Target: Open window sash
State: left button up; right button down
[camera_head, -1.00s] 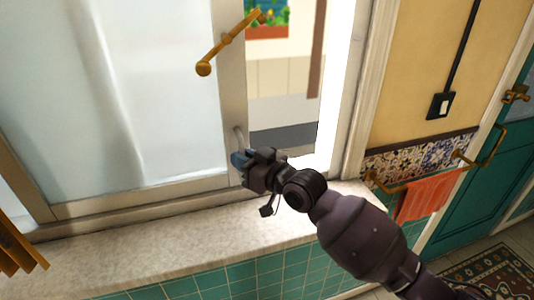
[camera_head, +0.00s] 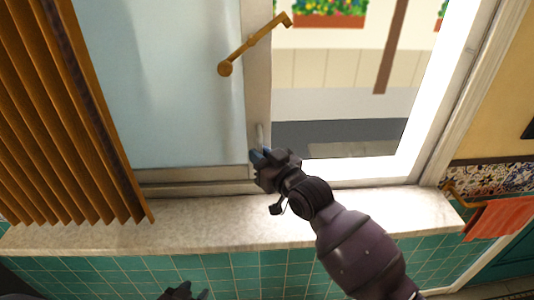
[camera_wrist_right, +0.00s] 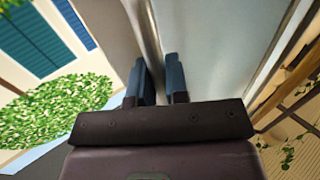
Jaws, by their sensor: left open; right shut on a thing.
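The window sash (camera_head: 185,95) is a pale, translucent pane in a light frame, and the window stands partly open to its right. A small upright grey handle (camera_head: 260,134) sits low on the sash's right stile (camera_head: 258,85). My right gripper (camera_head: 262,156) is shut on the handle's lower part. In the right wrist view, its blue fingers (camera_wrist_right: 157,62) close around a thin vertical bar next to the pane (camera_wrist_right: 215,50). My left gripper (camera_head: 185,292) shows only partly at the bottom edge, below the sill, empty and apart from the sash.
A brass lever (camera_head: 252,45) sticks out across the sash above my right gripper. Orange slatted blinds (camera_head: 60,110) hang over the left side. A pale stone sill (camera_head: 190,218) runs below, above green tiles (camera_head: 240,275). A red towel (camera_head: 500,218) hangs at the right.

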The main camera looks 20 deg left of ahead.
jog(key=shift+s+a, duration=0.15)
jog(key=shift+a, duration=0.15)
jog(key=c, duration=1.1)
grip_release()
jog(key=shift+c, duration=0.2)
jog(key=shift+d, duration=0.15)
jog(key=v, duration=1)
jog(key=shift+s+d+b, duration=0.25)
jog(key=shift+b, duration=0.05)
